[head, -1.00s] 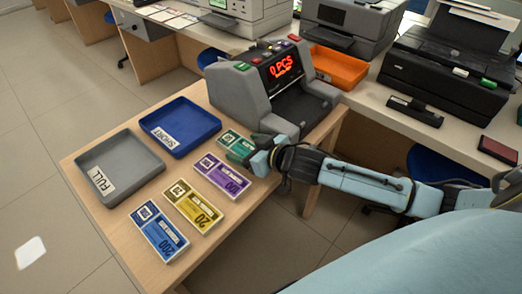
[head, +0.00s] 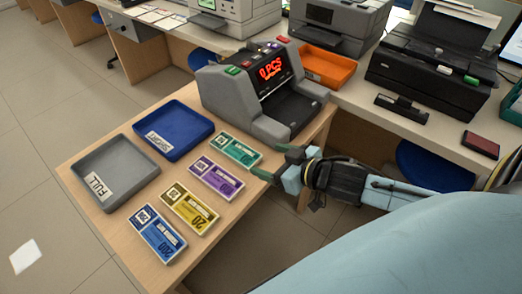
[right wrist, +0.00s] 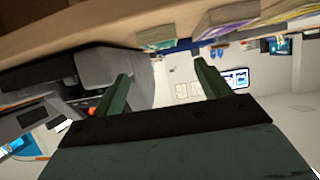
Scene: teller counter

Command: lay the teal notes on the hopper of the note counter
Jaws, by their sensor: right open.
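The teal notes (head: 236,150) lie flat on the wooden table beside the note counter (head: 222,98), and also show in the right wrist view (right wrist: 160,38). The counter is grey with a dark bay facing right and a red display reading 0 PCS. My right gripper (head: 272,162) is open and empty, just right of the teal notes near the table's edge, apart from them. Its two green fingers (right wrist: 164,84) stand apart in the right wrist view, the teal notes beyond them. My left gripper is not in view.
Purple notes (head: 216,178), yellow notes (head: 190,208) and blue notes (head: 157,234) lie in a row. An orange tray (head: 340,77) is on the back counter.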

